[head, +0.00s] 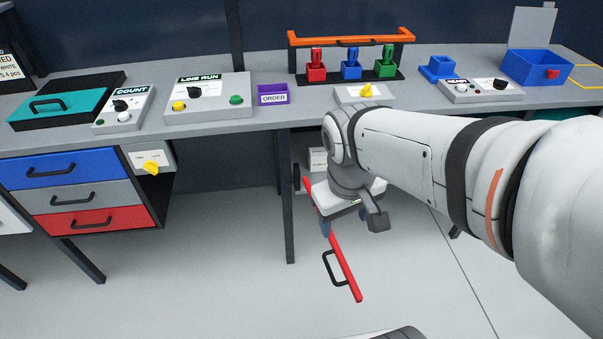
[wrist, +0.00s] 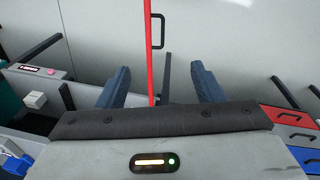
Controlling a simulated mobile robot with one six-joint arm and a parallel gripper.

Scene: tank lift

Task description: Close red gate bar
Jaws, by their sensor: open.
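The red gate bar (head: 346,272) slants through the space below the bench in the head view, with a black handle (head: 329,268) on its left side. My gripper (head: 326,222) hangs over its upper part, and my wrist hides some of the bar. In the wrist view the red bar (wrist: 148,55) runs upright between the two blue fingers of my gripper (wrist: 162,84), closer to the left finger. Its black handle (wrist: 159,31) lies beyond the fingertips. The fingers are apart and hold nothing. I cannot tell how far the bar is from them in depth.
The grey workbench (head: 345,118) with switch boxes runs behind my arm. A bench leg (head: 286,205) stands left of the gripper. A drawer unit (head: 88,192) is at the left. The floor (head: 215,265) left of the bar is clear.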

